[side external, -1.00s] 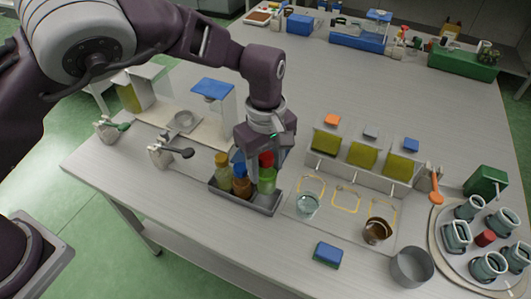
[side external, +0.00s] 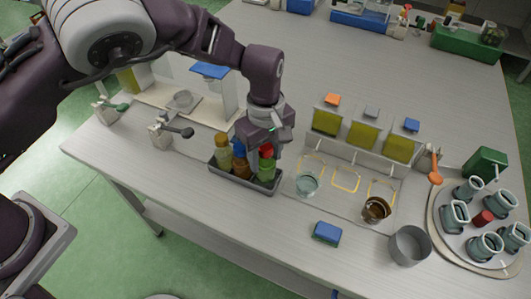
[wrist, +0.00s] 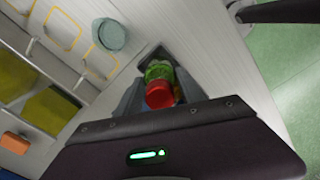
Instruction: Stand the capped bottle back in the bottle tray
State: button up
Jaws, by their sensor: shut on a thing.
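The capped bottle (side external: 266,170) is green with a red cap. My gripper (side external: 265,154) is shut on it from above and holds it upright at the right end of the grey bottle tray (side external: 232,182). The bottle's lower part is behind the tray's front wall, and I cannot tell whether its base touches the tray floor. In the wrist view the red cap (wrist: 159,95) and green body (wrist: 158,70) show between my fingers.
Right of the tray is a pale mat with a glass cup (side external: 307,184) and a brown cup (side external: 376,209). A blue sponge-like block (side external: 327,234) lies in front. A rack of oil containers (side external: 362,135) stands behind the mat. The table front left of the block is clear.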

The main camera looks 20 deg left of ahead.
jog(key=shift+f, duration=0.2)
dwell(0.4)
jog(key=shift+f, duration=0.7)
jog(key=shift+f, duration=0.45)
